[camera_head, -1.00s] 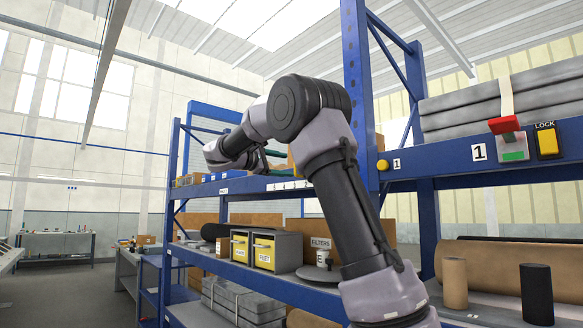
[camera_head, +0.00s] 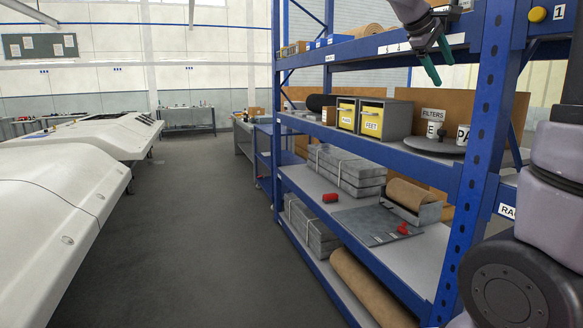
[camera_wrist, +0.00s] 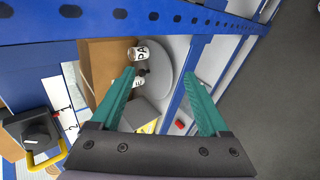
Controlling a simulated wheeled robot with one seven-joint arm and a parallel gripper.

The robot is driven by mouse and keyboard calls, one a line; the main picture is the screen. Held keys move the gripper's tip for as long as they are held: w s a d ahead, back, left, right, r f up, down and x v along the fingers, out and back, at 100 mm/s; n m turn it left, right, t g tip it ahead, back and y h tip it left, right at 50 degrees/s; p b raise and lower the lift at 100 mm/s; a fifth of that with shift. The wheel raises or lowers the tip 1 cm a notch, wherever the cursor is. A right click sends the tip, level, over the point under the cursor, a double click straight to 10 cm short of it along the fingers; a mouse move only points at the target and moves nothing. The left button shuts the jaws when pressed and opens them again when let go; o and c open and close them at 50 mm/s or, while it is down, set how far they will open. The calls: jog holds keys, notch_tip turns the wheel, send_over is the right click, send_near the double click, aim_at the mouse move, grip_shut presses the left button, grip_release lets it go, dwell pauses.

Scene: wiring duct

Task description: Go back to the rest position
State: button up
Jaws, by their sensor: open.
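My gripper (camera_head: 435,62) is at the top right of the head view, in front of the upper shelf of the blue rack (camera_head: 483,150). Its two green fingers are apart with nothing between them. In the wrist view my gripper (camera_wrist: 163,92) is also open and empty. The fingers point toward the rack's middle shelf, where a round grey plate (camera_wrist: 160,75) and two white labelled cans (camera_wrist: 139,54) show beyond them. Part of my arm fills the right edge of the head view.
The middle shelf holds yellow-fronted bins (camera_head: 371,119) and a round grey plate (camera_head: 434,146). The lower shelf holds wrapped grey bundles (camera_head: 345,170) and a red item (camera_head: 330,197). A white vehicle-like body (camera_head: 60,205) stands left. The grey aisle floor (camera_head: 195,220) between is clear.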

jog(key=s+a+f+m+t+y, duration=0.1)
jog(key=s+a+f+m+y, duration=0.4)
jog(key=s, duration=0.5)
jog(key=s+a+f+m+t+y, duration=0.1)
jog(key=s+a+f+m+y, duration=0.4)
jog(key=s+a+f, duration=0.2)
jog(key=s+a, duration=0.2)
jog(key=s, duration=0.2)
jog(key=shift+f+t, duration=0.3)
jog(key=shift+f, duration=0.05)
